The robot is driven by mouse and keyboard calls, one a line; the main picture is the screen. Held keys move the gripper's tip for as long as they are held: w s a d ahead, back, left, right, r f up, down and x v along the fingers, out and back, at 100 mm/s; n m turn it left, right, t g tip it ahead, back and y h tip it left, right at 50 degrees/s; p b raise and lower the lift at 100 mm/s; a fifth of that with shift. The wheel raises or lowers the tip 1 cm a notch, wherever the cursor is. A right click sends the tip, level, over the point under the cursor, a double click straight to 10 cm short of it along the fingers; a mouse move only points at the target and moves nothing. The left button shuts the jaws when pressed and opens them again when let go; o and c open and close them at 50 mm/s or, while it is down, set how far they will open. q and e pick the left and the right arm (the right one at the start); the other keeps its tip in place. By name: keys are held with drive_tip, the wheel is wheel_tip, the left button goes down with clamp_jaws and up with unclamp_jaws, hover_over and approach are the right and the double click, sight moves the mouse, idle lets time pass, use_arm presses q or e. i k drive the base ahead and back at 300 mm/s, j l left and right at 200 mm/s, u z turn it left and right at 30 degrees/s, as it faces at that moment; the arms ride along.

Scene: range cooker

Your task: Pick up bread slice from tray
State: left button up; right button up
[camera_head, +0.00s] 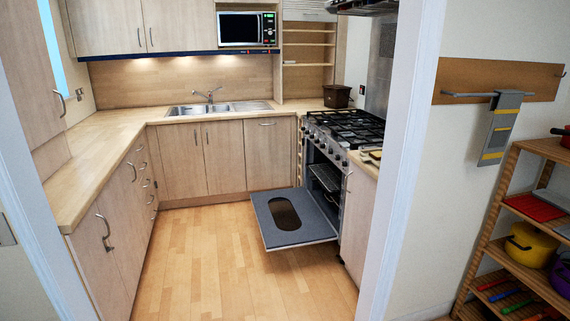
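No bread slice can be clearly made out. Small tan and brown items (370,155) lie on the short counter right of the range cooker (345,128); they are too small to tell whether bread or a tray is among them. The cooker's oven door (265,207) hangs open and flat over the floor. A dark rack or tray (326,177) shows inside the oven, and I cannot tell what is on it. Neither of my grippers is in view.
A doorway with a white frame (401,150) on the right stands between me and the kitchen. The wooden floor (200,260) is clear left of the oven door. Cabinets (125,200) line the left. A shelf unit (490,215) with pots stands at the right.

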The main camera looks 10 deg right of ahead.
sight(376, 156)
drive_tip(key=i+j+z, duration=0.25)
drive_tip(key=i+z, duration=0.15)
drive_tip(key=i+j+z, duration=1.25)
drive_tip(key=i+j, duration=0.2)
drive_tip(key=j, duration=0.25)
